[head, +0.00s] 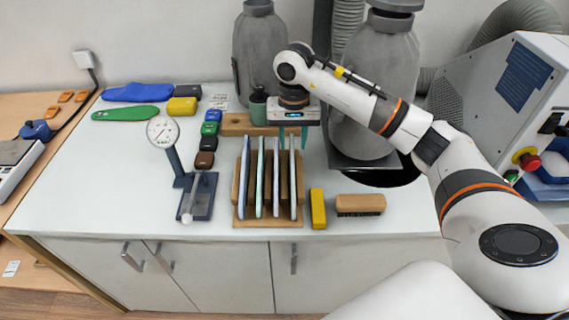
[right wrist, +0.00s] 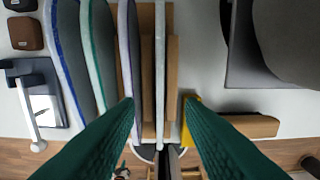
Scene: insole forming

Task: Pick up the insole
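Several thin insoles stand on edge in a wooden rack (head: 268,224) on the white table. The rightmost insole (head: 293,185) is pale; in the right wrist view it is a narrow light strip (right wrist: 160,70). A purple-edged insole (head: 276,190) stands just left of it. My right gripper (head: 293,146) is open over the rack's right rear part. In the right wrist view its green fingers (right wrist: 160,104) point down on either side of the pale insole, apart from it; the left fingertip overlaps the purple-edged insole. My left gripper is not in view.
A yellow block (head: 318,208) and a wooden brush (head: 360,205) lie right of the rack. A dial gauge (head: 163,132) stands left. A blue insole (head: 138,92) and a green insole (head: 126,113) lie flat at back left. Grey machine cylinders stand behind.

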